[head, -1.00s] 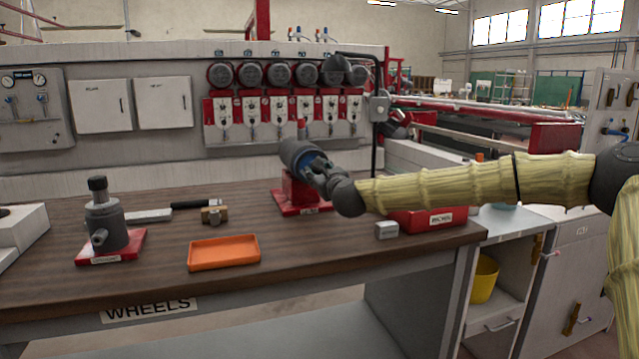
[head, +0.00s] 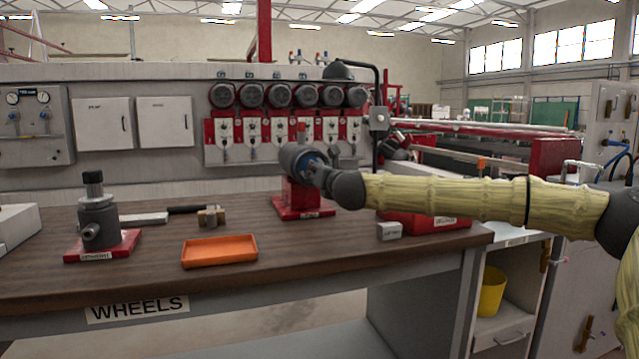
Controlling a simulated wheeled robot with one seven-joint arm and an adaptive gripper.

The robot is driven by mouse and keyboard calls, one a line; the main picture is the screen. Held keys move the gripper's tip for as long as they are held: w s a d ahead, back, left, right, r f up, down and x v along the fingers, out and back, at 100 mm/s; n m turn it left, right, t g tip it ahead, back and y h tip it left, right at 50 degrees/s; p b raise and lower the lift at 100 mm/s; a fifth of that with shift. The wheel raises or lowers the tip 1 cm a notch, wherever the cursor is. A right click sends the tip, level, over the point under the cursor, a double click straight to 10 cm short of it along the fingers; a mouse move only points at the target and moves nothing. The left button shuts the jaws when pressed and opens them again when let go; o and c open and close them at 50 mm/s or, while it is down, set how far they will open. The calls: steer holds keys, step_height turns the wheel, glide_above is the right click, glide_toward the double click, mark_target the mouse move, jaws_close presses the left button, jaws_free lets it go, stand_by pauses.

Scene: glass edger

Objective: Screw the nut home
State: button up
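My gripper (head: 318,170) reaches in from the right at the end of my sleeved arm. The nut cannot be made out; the fingers and wrist cover the middle of the spindle face. The fingers are too small and overlapped to tell whether they are open or shut on something.
On the bench (head: 330,248) are an orange tray (head: 219,251), a grey fixture on a red base (head: 97,222), a small brass-coloured block (head: 211,216), a small grey box (head: 389,231) and a red bin (head: 425,221). A lamp (head: 338,71) stands behind.

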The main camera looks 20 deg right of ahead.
steer(key=shift+d+m+b, duration=0.1)
steer(key=shift+m+b, duration=0.8)
steer(key=shift+m, duration=0.1)
steer(key=o, duration=1.1)
steer(key=shift+d, duration=0.1)
steer(key=shift+c, duration=0.8)
